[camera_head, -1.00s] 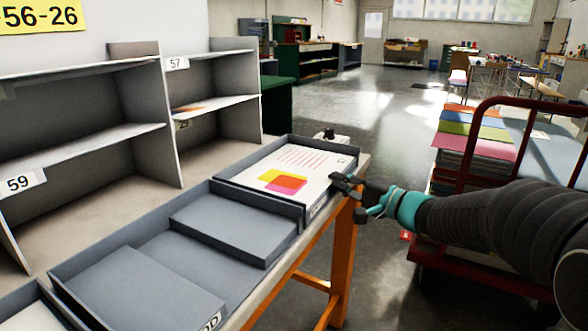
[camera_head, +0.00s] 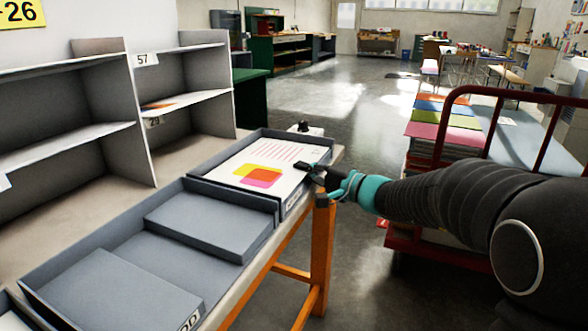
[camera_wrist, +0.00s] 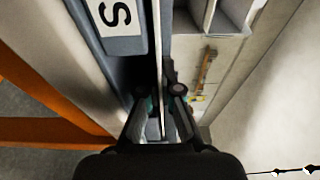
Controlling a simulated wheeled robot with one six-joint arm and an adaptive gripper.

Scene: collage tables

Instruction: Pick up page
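A white page (camera_head: 283,155) with red lines and yellow, orange and pink shapes lies in a grey tray (camera_head: 207,188) at the end of the table. My gripper (camera_head: 316,170) is at the tray's right edge, by the page's right side. In the wrist view, the fingers of my gripper (camera_wrist: 163,92) stand either side of a thin pale strip (camera_wrist: 159,58). I cannot tell whether that strip is the page's edge, or whether the fingers press on it. The tray's label (camera_wrist: 117,18) shows at upper left in the wrist view.
More grey trays (camera_head: 205,223) fill the table toward the front. Grey shelves (camera_head: 185,70) stand behind on the left. A red cart (camera_head: 440,130) with coloured paper (camera_head: 436,132) stands close to my arm at right. The floor beyond (camera_head: 340,95) is open.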

